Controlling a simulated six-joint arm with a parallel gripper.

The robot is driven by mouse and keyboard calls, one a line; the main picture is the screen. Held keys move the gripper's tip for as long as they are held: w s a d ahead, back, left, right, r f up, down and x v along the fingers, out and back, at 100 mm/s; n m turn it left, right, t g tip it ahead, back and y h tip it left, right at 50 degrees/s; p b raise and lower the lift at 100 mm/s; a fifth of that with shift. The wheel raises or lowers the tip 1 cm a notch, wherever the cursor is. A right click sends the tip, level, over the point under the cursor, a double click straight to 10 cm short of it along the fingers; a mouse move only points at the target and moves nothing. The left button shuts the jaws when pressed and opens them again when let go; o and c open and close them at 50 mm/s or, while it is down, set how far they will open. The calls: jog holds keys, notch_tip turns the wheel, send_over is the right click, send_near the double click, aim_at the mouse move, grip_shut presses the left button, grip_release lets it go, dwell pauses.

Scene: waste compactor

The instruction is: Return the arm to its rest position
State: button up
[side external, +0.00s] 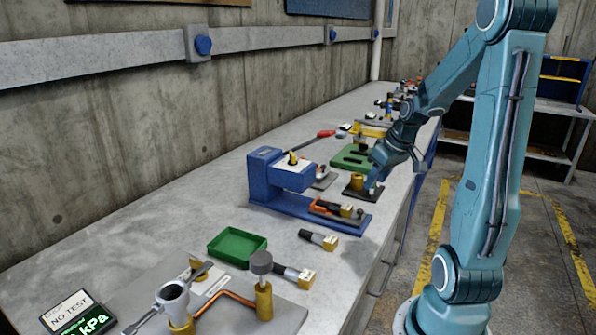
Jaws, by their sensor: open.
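My gripper (378,177) is at the end of my teal arm, low over the right side of the workbench. It points down beside a small brass cylinder (357,181) on a dark square plate (363,190). The gripper is small in this view; its fingers look apart, with nothing seen between them. I cannot tell whether it touches the plate or the cylinder. My arm bends down from the upper right, with its base on the floor beside the bench.
A blue press-like fixture (262,182) stands left of my gripper, and a green block (352,157) lies behind. A green tray (237,246), brass-ended tools (319,240) and a gauge (78,315) occupy the nearer bench (150,232). More items crowd the far end. Space above the bench is open.

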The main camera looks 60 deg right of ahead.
jog(key=w+a+r+n, duration=0.1)
jog(key=w+a+r, duration=0.25)
jog(key=a, duration=0.55)
jog(key=s+a+r+n+y, duration=0.1)
jog(key=s+a+r, duration=0.2)
jog(key=a, duration=0.6)
jog(key=s+a+r+n+t, duration=0.1)
jog(key=s+a+r+n, duration=0.1)
jog(key=a, duration=0.8)
jog(key=s+r, duration=0.1)
jog(key=s, duration=0.1)
jog(key=shift+s+t+y, duration=0.3)
jog(key=shift+s+y, duration=0.1)
